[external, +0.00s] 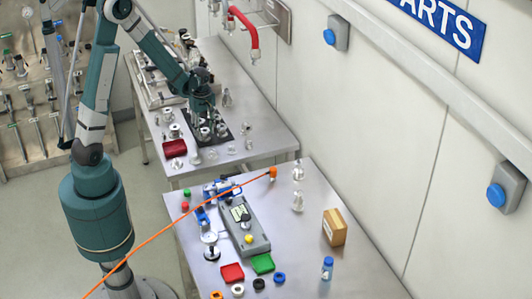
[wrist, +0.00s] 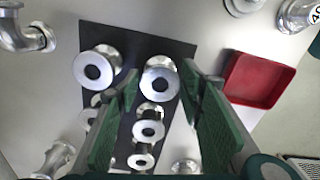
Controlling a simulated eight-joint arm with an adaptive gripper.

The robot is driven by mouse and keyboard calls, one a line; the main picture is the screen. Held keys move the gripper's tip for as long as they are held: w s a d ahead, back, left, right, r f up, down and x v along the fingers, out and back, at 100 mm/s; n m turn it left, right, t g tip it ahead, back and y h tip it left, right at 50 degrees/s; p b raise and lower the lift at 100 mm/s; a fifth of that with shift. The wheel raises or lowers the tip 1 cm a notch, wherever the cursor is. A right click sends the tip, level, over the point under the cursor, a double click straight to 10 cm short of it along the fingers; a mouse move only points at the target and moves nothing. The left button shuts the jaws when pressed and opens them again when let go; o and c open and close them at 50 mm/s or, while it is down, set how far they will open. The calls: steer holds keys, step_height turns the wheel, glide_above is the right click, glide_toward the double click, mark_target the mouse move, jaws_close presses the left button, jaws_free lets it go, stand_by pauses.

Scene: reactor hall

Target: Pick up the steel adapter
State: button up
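Several shiny steel flanged fittings stand on a black mat (wrist: 183,48), which also shows in the external view (external: 222,141). The frames do not make clear which one is the steel adapter. One round fitting (wrist: 160,82) appears between my fingertips, with smaller ones (wrist: 149,129) behind it toward the palm. Another wide-flanged fitting (wrist: 94,69) is left of the fingers. My gripper (wrist: 160,80) is open, its green-padded fingers pointing down over the mat. It also shows in the external view (external: 205,122), where it partly hides the fittings. I see no contact with any fitting.
A red tray (wrist: 256,80) lies right of the mat and also shows in the external view (external: 174,148). Pipe elbows (wrist: 25,37) and other steel parts lie around the mat. A nearer table (external: 300,245) holds a cardboard box (external: 334,228) and coloured parts.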

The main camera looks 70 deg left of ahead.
mark_target(205, 130)
steer(key=c, duration=0.6)
steer(key=shift+r, duration=0.15)
steer(key=shift+r, duration=4.85)
